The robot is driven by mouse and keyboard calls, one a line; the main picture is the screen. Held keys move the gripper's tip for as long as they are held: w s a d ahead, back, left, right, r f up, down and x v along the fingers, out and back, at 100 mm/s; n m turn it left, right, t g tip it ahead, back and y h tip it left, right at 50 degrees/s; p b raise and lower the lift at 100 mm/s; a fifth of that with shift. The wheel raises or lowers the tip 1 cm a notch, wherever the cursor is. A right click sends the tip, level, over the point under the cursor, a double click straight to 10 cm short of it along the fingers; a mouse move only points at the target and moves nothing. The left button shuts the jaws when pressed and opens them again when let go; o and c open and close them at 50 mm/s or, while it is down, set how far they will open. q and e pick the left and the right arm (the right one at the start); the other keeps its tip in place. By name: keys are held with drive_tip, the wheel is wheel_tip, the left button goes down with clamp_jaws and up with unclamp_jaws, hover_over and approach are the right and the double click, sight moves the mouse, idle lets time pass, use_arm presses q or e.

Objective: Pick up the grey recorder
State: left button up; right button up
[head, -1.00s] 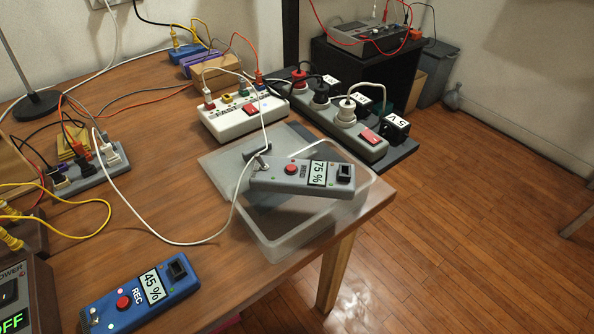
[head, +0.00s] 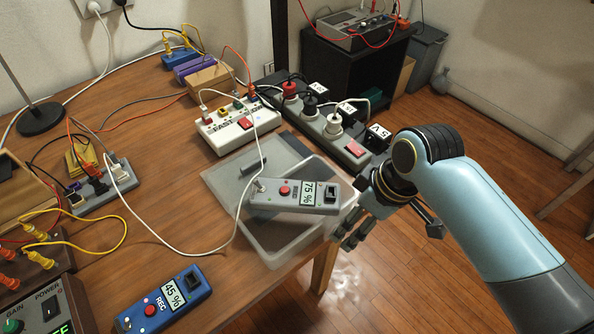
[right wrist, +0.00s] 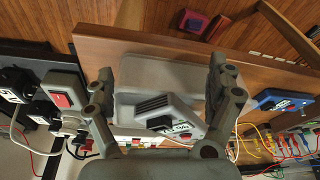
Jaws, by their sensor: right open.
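The grey recorder (head: 295,196) has a red button and a screen reading 75 %. It lies across a translucent box (head: 262,232) at the table's right corner, and a white cable runs to its left end. My right gripper (head: 347,232) is just right of the recorder's right end, open, with nothing held. In the right wrist view the recorder (right wrist: 172,112) shows between the two spread fingers (right wrist: 162,82), apart from them. Its far part is partly hidden there. My left gripper is not in view.
A blue recorder (head: 165,300) reading 45 % lies at the front. The white cable (head: 165,238) loops across otherwise clear wood in the middle.

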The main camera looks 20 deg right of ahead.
drive_tip(key=w+a+r+n, duration=0.2)
drive_tip(key=r, duration=0.1)
drive_tip(key=w+a+r+n+y+p, duration=0.1)
drive_tip(key=w+r, duration=0.1)
drive_tip(key=r, duration=0.2)
drive_tip(key=w+a+r+n+y, duration=0.1)
drive_tip(key=w+a+r+n, duration=0.1)
drive_tip(key=r, duration=0.2)
drive_tip(key=shift+w+a+r+n+p, duration=0.1)
drive_tip(key=shift+w+a+n+p, duration=0.2)
drive_tip(key=shift+w+a, duration=0.2)
drive_tip(key=shift+a, duration=0.1)
hover_over(290, 192)
drive_tip(key=d, duration=0.2)
drive_tip(key=f, duration=0.4)
drive_tip(key=shift+s+d+f, duration=0.2)
drive_tip(key=shift+s+f, duration=0.05)
drive_tip(key=shift+s, duration=0.15)
drive_tip(key=x, duration=0.5)
drive_tip(key=shift+a+f, duration=0.2)
drive_tip(key=shift+a, duration=0.05)
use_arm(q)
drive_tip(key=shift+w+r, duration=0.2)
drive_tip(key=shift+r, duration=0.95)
use_arm(e)
drive_tip(key=c, duration=1.5)
